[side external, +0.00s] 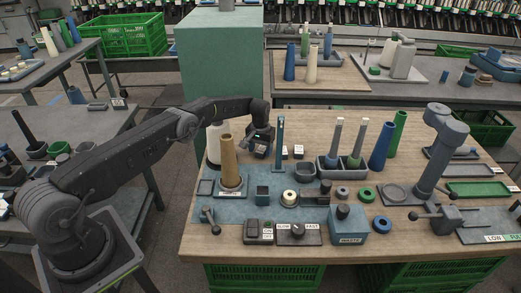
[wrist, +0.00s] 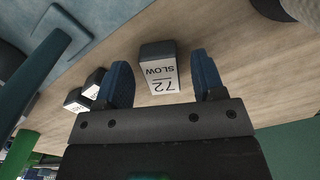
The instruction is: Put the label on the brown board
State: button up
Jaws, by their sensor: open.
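A small dark block with a white label face reading "72 SLOW" (wrist: 163,72) stands on the wooden surface in the wrist view. My gripper (wrist: 161,65) is open, its two blue fingers on either side of this label with gaps showing. In the side view my gripper (side external: 259,150) is low over the back left of the worktable, and I cannot make out this label there. Two similar label blocks, (wrist: 95,82) and (wrist: 75,101), stand to its left. A brown wooden worktop (side external: 420,225) shows; I see no separate board that is clearly the brown board.
A brown cone (side external: 229,160) stands on a base left of my gripper, with a white cone (side external: 213,143) behind. A blue-green post (side external: 280,130) rises right of my gripper. A grey tray (side external: 328,170) with cones, a blue cone (side external: 381,147) and a blue waste box (side external: 348,225) stand further right.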

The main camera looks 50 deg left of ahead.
notch_tip(320, 180, up, 12)
jog(key=r, duration=0.1)
notch_tip(320, 180, up, 15)
jog(key=m+t, duration=0.1)
send_over(261, 151)
jog(key=s+d, duration=0.5)
jog(key=s+d+r+m+t, duration=0.15)
jog(key=s+d+r, duration=0.25)
jog(key=s+r, duration=0.4)
jog(key=s+d+m+t, duration=0.1)
jog(key=s+d, duration=0.2)
jog(key=s, duration=1.1)
jog(key=s+d+m+t, duration=0.1)
jog(key=s+d, duration=0.3)
jog(key=s, duration=1)
jog(key=shift+s+d+f+t, duration=0.15)
jog(key=shift+s+f+t, duration=0.15)
jog(key=shift+t, duration=0.25)
